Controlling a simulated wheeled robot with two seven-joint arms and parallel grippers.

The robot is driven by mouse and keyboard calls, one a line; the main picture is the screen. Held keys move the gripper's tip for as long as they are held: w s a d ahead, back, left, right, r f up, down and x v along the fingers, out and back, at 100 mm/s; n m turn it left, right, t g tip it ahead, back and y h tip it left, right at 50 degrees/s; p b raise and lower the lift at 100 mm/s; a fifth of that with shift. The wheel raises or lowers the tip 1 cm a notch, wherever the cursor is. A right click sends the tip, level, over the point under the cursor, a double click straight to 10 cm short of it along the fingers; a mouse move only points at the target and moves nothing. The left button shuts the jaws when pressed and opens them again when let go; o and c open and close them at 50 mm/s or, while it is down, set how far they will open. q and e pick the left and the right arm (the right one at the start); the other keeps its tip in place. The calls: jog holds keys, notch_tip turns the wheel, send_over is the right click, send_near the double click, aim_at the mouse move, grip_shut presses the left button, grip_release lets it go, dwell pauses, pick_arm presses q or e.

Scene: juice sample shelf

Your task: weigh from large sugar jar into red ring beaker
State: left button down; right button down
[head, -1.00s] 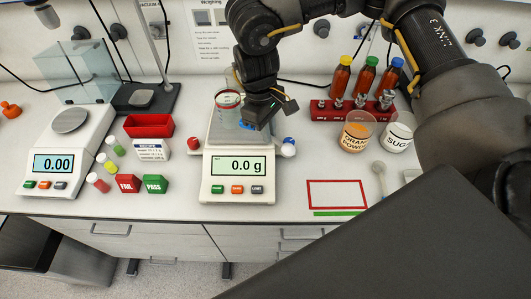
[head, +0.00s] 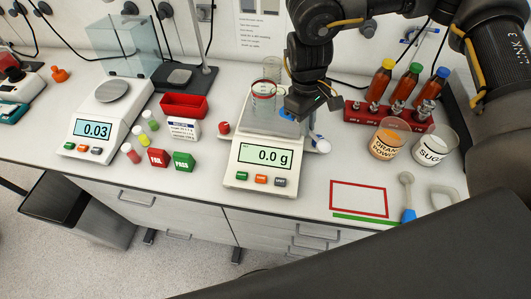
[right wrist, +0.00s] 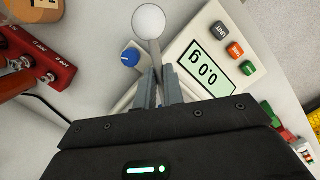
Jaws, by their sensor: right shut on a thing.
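My right gripper (head: 300,108) is shut on a spoon, above the right side of the front balance (head: 262,155), which reads 0.0 g. In the right wrist view the spoon's stem runs between the fingers (right wrist: 163,95) to a round white bowl (right wrist: 149,21); whether it holds sugar I cannot tell. The bowl also shows in the head view (head: 322,146), just off the balance's right edge. The red ring beaker (head: 263,95) stands on the pan, left of the gripper. The sugar jar (head: 432,150) stands open at the right. My left gripper is out of view.
The orange powder jar (head: 385,146) stands left of the sugar jar, before a red rack (head: 362,112) with bottles. A second spoon (head: 407,200) lies near a red rectangle outline (head: 359,184). A clear glass vessel (head: 272,68) is behind the beaker. Another balance (head: 92,128) reads 0.03.

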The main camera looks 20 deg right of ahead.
notch_tip(320, 180, up, 14)
jog(key=p, duration=1.1)
jog(key=shift+f, duration=0.1)
dwell(1.4)
